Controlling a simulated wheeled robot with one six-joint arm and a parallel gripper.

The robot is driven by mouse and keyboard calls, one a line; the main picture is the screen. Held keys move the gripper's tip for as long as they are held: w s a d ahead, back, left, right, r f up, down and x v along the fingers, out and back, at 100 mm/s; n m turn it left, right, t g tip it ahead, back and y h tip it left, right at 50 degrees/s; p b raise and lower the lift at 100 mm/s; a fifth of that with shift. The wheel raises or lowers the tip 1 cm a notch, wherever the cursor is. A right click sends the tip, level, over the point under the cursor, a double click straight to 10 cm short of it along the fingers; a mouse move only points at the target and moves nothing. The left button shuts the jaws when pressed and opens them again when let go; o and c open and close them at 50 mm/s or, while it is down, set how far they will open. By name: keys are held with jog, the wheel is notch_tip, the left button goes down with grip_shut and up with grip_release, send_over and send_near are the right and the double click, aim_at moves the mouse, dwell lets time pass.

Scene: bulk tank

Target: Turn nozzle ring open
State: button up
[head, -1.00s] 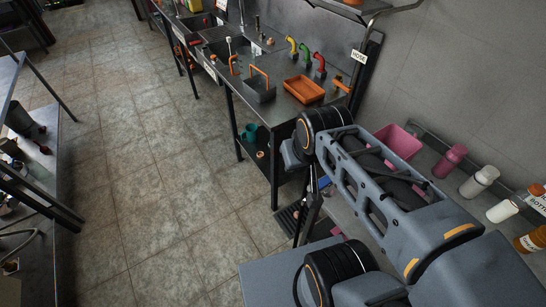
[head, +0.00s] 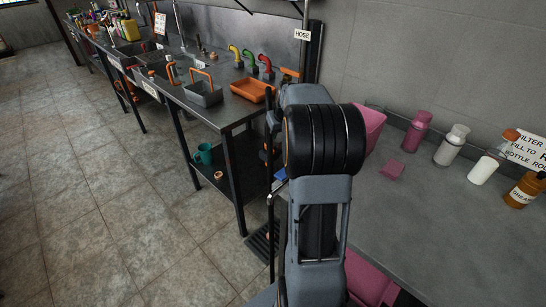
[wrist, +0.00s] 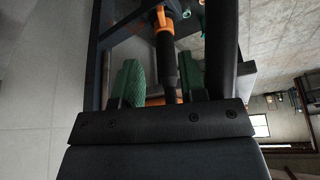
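A black nozzle with an orange ring (wrist: 160,17) shows in the wrist view, its black body (wrist: 167,60) pointing toward my gripper. My gripper (wrist: 158,80) is open, with one green-padded finger on each side of the nozzle's line. A gap shows on the left of the nozzle; its right side is close to the right finger, and I cannot tell whether they touch. In the head view my arm hides most of the gripper, and I cannot make out the nozzle for certain. How the ring is turned cannot be read.
A HOSE sign (head: 302,35) is on the post behind my arm. A metal bench holds an orange tray (head: 252,90), a grey basket (head: 203,94) and coloured taps. A grey counter (head: 440,220) on the right carries several bottles and a pink bin (head: 371,128). Floor at left is clear.

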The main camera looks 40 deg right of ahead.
aim_at(273, 151)
jog(key=b+x, duration=0.1)
jog(key=x, duration=1.2)
jog(key=shift+a, duration=0.1)
jog(key=shift+r, duration=0.1)
jog(key=shift+c, duration=0.3)
jog(key=shift+s, duration=0.1)
grip_shut()
